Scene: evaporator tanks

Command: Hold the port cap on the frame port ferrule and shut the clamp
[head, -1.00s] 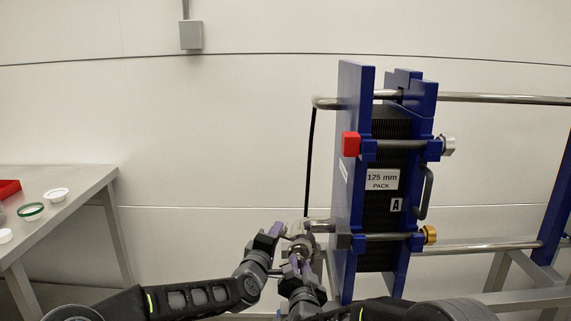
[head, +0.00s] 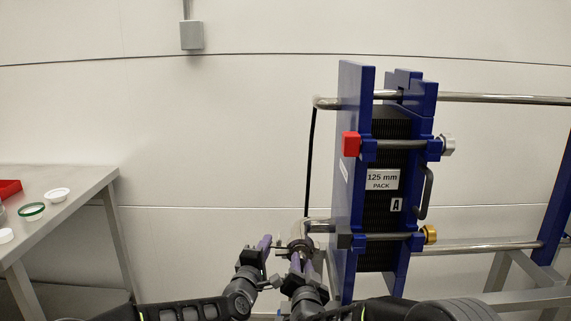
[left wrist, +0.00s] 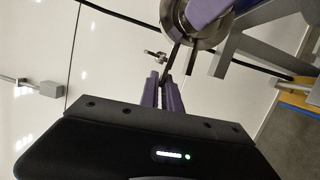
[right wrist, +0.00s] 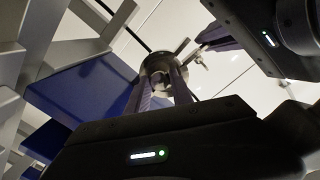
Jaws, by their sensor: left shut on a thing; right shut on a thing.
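The clamp (head: 300,246) shows as a steel ring at the frame port, at the lower left of the blue plate frame. It shows larger in the left wrist view (left wrist: 186,38), with its small bolt and wing nut (left wrist: 155,56) sticking out to the left. My right gripper (head: 297,262) is shut at the ring's near face, on what appears to be the port cap; its fingers hide most of the cap. My left gripper (left wrist: 164,78) has its fingers close together beside the clamp, near the bolt. The ferrule is hidden behind the ring.
The blue plate frame (head: 350,190) stands directly right of both grippers. A steel table (head: 80,185) at the left holds a white lid (head: 57,195) and a green-rimmed ring (head: 31,212).

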